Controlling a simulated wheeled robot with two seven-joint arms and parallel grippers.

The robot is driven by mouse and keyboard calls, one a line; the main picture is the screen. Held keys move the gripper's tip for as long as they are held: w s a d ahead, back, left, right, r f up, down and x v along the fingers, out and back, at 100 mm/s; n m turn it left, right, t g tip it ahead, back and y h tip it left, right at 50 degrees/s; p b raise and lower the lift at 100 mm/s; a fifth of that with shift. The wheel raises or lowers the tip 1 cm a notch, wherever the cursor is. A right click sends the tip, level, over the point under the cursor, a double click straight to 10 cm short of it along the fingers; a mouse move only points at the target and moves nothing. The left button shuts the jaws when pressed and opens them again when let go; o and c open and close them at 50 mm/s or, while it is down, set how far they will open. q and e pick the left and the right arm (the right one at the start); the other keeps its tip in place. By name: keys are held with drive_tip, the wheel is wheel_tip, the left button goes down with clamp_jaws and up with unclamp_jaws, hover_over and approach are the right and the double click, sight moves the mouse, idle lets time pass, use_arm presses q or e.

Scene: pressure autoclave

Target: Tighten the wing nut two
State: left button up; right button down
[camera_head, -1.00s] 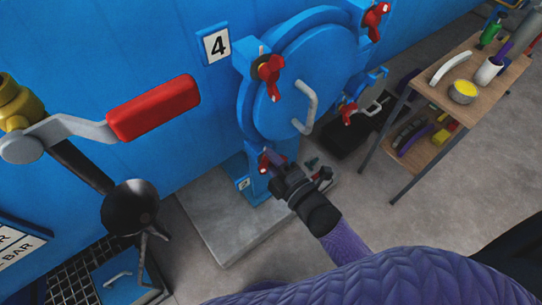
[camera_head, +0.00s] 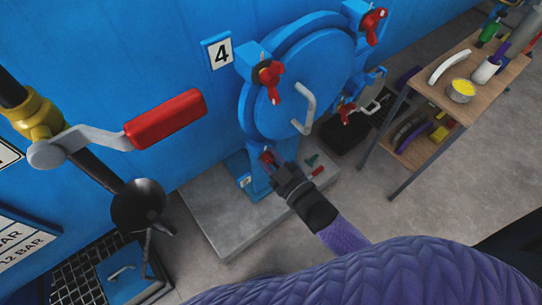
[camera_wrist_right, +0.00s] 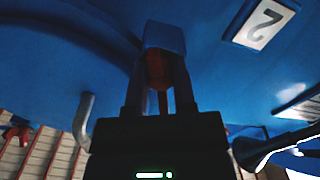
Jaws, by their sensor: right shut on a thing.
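The round blue autoclave door (camera_head: 300,85) has a light grey curved handle and red wing nuts around its rim. The wing nut at the lower left (camera_head: 266,157) is largely covered by my right gripper (camera_head: 274,167), which reaches it from below right. In the right wrist view, the red wing nut (camera_wrist_right: 158,70) sits between the two dark fingers of my right gripper (camera_wrist_right: 158,92), under a blue lug. They are shut on it. A plate with the number 2 (camera_wrist_right: 264,23) is beside it. My left gripper is not in view.
Another red wing nut (camera_head: 269,80) is at the upper left of the door, and one (camera_head: 374,20) at the upper right. A red-handled lever (camera_head: 165,118) stands at left. A wooden shelf table (camera_head: 444,68) holds items at right. A grey plinth (camera_head: 225,220) lies below.

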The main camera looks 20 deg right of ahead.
drive_tip(key=shift+f+m, duration=0.1)
drive_tip(key=shift+m, duration=2.1)
drive_tip(key=shift+c, duration=2.2)
unclamp_jaws()
drive_tip(key=p+v, duration=0.1)
drive_tip(key=v, duration=0.9)
